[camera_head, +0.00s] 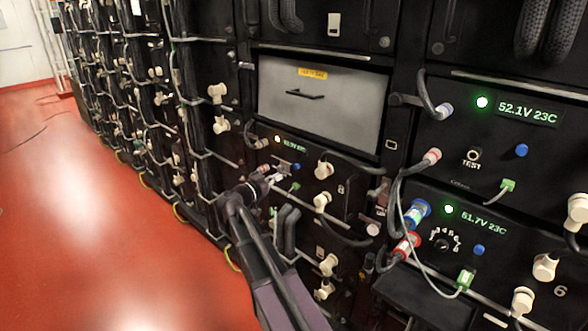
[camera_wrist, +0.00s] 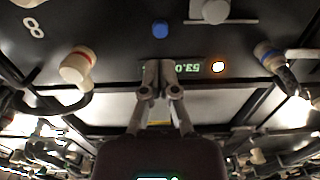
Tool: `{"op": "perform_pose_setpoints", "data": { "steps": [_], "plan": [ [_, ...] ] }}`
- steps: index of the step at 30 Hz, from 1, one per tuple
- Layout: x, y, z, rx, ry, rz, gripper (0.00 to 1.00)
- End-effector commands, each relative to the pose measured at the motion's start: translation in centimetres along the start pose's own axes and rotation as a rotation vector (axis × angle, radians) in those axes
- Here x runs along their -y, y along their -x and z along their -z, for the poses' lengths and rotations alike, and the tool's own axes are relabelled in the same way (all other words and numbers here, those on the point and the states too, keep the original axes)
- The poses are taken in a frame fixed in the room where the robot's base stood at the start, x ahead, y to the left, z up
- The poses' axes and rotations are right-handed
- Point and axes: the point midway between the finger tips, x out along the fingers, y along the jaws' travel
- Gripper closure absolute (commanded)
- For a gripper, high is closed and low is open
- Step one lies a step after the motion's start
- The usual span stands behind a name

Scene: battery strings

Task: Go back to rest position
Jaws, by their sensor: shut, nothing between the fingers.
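My gripper (camera_head: 272,180) is at the end of my arm, which reaches up from the bottom of the head view. It is in front of the battery module marked 8 (camera_head: 340,187), below that module's small green display (camera_head: 294,147). In the wrist view my gripper (camera_wrist: 162,90) shows shut and empty, with its fingertips overlapping the upside-down display (camera_wrist: 188,68). A blue button (camera_wrist: 160,29) and a lit indicator (camera_wrist: 218,67) are close to the fingertips. I cannot tell whether the fingertips touch the panel.
Cables and white connectors (camera_head: 323,169) stick out around the gripper. A grey drawer (camera_head: 320,103) is above. At right, modules show 52.1V (camera_head: 527,112) and 51.7V (camera_head: 484,222), with a blue and a red plug (camera_head: 407,246) between. The red floor (camera_head: 90,220) at left is clear.

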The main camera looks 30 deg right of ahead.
Motion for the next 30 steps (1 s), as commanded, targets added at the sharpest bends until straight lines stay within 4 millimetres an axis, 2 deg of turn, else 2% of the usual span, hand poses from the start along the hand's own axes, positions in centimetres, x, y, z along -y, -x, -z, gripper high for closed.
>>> {"op": "perform_pose_setpoints", "data": {
  "steps": [20,26,30],
  "plan": [
    [-0.4,0.2,-0.4,0.019,0.012,-0.004,1.0],
    [-2.1,1.0,-2.3,0.126,0.085,-0.021,1.0],
    [-4.2,2.2,-4.8,0.267,0.182,-0.025,1.0]
  ]
}}
